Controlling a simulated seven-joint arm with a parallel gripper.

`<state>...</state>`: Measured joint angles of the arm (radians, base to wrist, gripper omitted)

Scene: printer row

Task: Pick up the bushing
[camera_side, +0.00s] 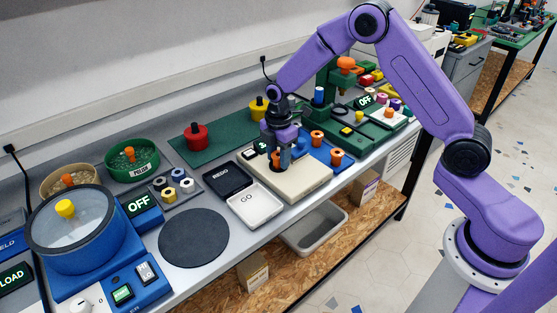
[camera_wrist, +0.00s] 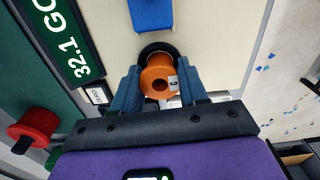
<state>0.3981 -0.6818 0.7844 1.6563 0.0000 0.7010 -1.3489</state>
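In the side view my gripper (camera_side: 281,162) points down over the cream block (camera_side: 300,186), and a bit of the orange bushing (camera_side: 276,160) shows beside the fingers.
A display reading "32.1 GO" (camera_wrist: 72,55) is close by. A black tray (camera_side: 227,178) and a white GO tray (camera_side: 254,204) lie left of the block. Other orange bushings (camera_side: 337,157) stand on a blue holder behind it. A green press (camera_side: 325,95) stands further back.

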